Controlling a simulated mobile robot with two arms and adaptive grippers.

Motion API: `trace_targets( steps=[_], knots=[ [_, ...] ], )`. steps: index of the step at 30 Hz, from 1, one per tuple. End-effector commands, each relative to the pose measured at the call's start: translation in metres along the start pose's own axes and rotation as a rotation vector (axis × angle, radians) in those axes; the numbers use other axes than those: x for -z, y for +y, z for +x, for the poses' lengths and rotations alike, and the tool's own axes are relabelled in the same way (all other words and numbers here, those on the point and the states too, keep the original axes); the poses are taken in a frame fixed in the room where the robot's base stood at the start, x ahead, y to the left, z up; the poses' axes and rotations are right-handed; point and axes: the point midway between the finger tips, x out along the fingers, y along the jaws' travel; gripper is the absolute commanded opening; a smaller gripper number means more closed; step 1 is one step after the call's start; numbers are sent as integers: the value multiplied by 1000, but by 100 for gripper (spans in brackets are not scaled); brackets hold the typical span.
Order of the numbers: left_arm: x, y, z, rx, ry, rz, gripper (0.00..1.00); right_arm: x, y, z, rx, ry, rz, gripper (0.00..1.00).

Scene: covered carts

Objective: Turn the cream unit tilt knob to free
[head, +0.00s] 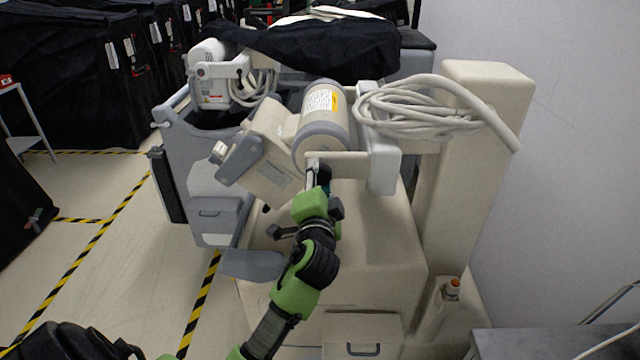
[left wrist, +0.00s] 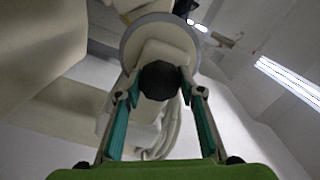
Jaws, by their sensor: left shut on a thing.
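The cream unit (head: 468,150) stands in the middle, with a column, a box-like base and a cylindrical grey-ended head (head: 322,118) on a bracket. The black round tilt knob (left wrist: 160,80) shows in the left wrist view, in front of the cream housing. My left gripper (head: 318,172) reaches up to the underside of the head near the bracket. In the left wrist view its teal fingers (left wrist: 160,92) stand on both sides of the knob, shut on it. The knob is hidden by the gripper in the head view, and its marking cannot be read. My right gripper is out of view.
A coiled pale cable (head: 425,108) hangs over the bracket. Covered carts (head: 70,70) line the left. A grey table (head: 550,343) is at lower right. Striped floor at left is open.

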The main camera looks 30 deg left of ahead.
Motion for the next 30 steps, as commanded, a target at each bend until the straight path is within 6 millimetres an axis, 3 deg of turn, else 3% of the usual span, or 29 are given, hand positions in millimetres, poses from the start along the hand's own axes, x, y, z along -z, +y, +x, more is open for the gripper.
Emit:
trace_targets(
  steps=[12,30],
  knots=[
    [-1,2,0,-3,-2,-262,14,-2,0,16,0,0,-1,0],
    [0,2,0,-5,-2,-329,14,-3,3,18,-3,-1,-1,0]
  ],
)
